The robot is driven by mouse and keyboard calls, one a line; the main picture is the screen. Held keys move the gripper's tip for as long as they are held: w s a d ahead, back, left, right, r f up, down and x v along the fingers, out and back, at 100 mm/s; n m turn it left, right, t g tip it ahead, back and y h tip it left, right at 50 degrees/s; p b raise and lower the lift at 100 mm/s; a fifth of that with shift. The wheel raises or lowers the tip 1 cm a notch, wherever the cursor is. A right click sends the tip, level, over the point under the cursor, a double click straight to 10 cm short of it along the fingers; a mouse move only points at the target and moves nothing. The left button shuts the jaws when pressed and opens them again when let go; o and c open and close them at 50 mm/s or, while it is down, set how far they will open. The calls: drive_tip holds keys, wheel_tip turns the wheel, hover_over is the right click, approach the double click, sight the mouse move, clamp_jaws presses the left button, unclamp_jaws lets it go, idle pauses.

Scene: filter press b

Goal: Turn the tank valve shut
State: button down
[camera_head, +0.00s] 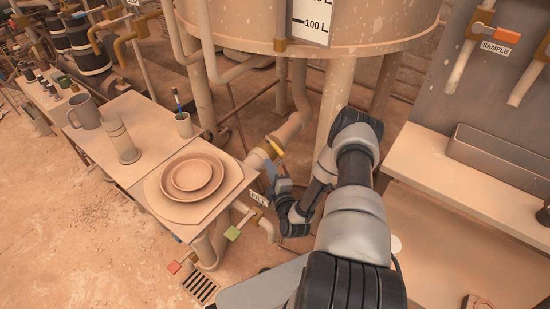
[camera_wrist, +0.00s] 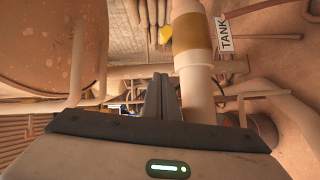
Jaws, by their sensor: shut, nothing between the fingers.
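The tank valve has a yellow handle (camera_head: 276,147) on a brass-coloured body on the thick pipe below the big tank (camera_head: 350,25). In the wrist view the yellow handle (camera_wrist: 165,35) shows near the top, left of the brass body (camera_wrist: 192,33), with a white TANK label (camera_wrist: 225,36) to the right. My gripper (camera_head: 270,170) is just below the yellow handle in the head view, apart from it as far as I can tell. In the wrist view my gripper's fingers (camera_wrist: 160,84) are together and empty, pointing towards the pipework. The handle's far end is hard to make out.
A side table (camera_head: 135,108) with stacked plates (camera_head: 192,174), a mug and a jar stands left of my gripper. Below it are a green handle (camera_head: 233,233) and a red handle (camera_head: 174,267). Tank legs and a shelf (camera_head: 470,190) stand to the right.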

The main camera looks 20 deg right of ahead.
sight(275, 146)
drive_tip(key=w+d+b, duration=0.2)
drive_tip(key=w+d, duration=0.2)
drive_tip(key=w, duration=0.1)
drive_tip(key=shift+d+f, duration=0.25)
drive_tip(key=shift+f, duration=0.2)
